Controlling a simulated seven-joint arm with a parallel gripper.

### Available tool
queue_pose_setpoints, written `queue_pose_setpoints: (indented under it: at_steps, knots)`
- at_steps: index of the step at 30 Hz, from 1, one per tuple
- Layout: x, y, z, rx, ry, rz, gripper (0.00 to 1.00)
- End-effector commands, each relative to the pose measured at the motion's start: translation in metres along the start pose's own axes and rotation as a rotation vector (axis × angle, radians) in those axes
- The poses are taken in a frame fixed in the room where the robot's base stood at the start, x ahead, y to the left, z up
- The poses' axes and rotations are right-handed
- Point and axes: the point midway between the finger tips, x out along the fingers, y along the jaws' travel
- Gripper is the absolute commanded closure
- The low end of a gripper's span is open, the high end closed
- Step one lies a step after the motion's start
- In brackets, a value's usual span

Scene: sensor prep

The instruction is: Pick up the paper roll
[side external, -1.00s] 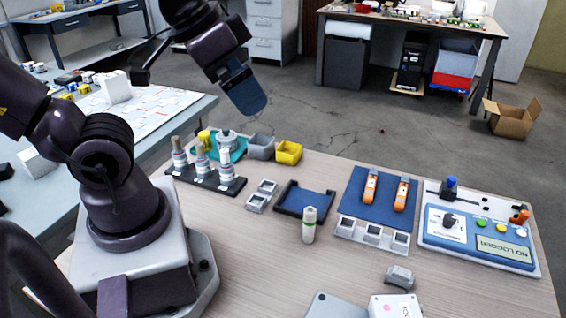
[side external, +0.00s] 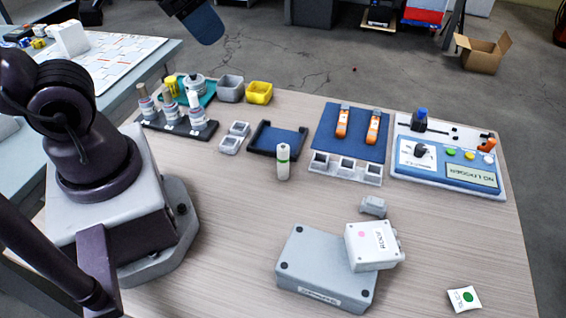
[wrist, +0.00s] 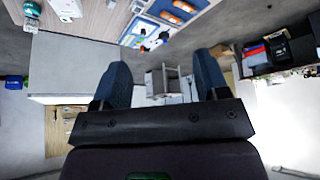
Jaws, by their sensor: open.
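A small white upright cylinder with a green band, which looks like the paper roll (side external: 283,162), stands on the wooden table in the side external view. It is just in front of a dark tray with a blue base (side external: 277,138). My gripper (side external: 207,27) is at the top edge of that view, only partly in frame, high up and well away from the roll. In the wrist view my gripper (wrist: 162,82) shows two blue fingers spread apart with nothing between them. I cannot make out the roll in the wrist view.
A rack of bottles (side external: 180,124) and grey and yellow bins (side external: 259,92) stand left of the roll. A blue mat with orange tools (side external: 350,130) and a control panel (side external: 450,165) lie right. Grey boxes (side external: 325,270) are in front.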

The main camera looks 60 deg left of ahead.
Motion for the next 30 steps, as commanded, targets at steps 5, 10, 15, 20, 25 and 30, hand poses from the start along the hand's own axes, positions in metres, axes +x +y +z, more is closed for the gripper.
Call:
queue_pose_setpoints:
  at_steps: [5,10,15,20,25,30]
  knots:
    - [0.0,0.0,0.0,0.0,0.0,0.0,0.43]
    - [0.0,0.002,0.0,0.011,0.0,0.005,0.43]
    - [0.025,0.024,0.007,0.107,-0.129,0.049,0.43]
    - [0.065,0.05,0.022,0.284,-0.345,0.054,0.43]
    - [0.104,0.067,0.046,0.526,-0.578,-0.016,0.43]
    - [0.14,0.074,0.074,0.794,-0.792,-0.137,0.43]
